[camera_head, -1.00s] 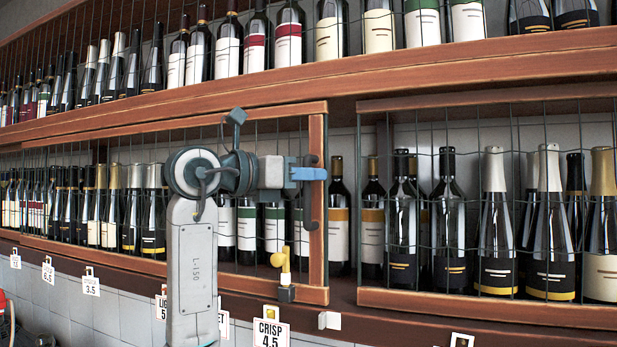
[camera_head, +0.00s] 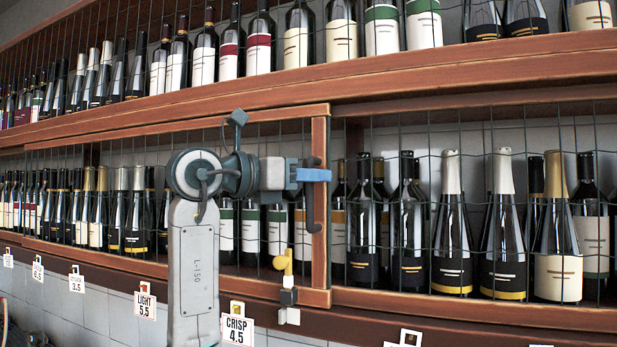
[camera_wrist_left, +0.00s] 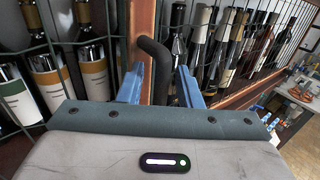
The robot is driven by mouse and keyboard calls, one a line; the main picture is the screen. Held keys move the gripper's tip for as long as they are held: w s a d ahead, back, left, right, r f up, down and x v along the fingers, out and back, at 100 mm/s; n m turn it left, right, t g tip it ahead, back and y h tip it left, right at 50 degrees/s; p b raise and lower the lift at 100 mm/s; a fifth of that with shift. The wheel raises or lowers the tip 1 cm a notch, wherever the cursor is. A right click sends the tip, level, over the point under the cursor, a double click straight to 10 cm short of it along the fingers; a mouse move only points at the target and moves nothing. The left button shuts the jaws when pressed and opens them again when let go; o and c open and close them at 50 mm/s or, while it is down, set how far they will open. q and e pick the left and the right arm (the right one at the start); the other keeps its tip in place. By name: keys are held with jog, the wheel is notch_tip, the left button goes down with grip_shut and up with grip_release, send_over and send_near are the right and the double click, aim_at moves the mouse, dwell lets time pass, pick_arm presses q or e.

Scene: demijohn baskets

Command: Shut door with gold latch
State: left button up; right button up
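The door (camera_head: 319,215) is a wood-framed wire mesh panel on the lower shelf, its right edge up against the neighbouring mesh panel with no clear gap. The gold latch (camera_head: 284,262) is a small yellow lever on a dark block at the door's bottom rail. A dark handle (camera_head: 313,211) is on the door's right post; it also shows in the wrist view (camera_wrist_left: 156,68). My left gripper (camera_head: 312,175) is at this handle, its blue fingers (camera_wrist_left: 160,85) apart on either side of it. Some space shows beside the handle, so firm contact is unclear. My right gripper is out of view.
The neighbouring mesh panel (camera_head: 470,302) covers bottles on the right. More bottles stand behind the door and on the upper shelf (camera_head: 450,70). Price tags, including CRISP 4.5 (camera_head: 237,329), hang along the lower shelf edge. A small white piece (camera_head: 290,316) sits below the latch.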

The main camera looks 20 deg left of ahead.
pick_arm(q)
jog(key=b+v, duration=0.5)
jog(key=v, duration=0.6)
jog(key=shift+w, duration=0.15)
jog(key=shift+a, duration=0.1)
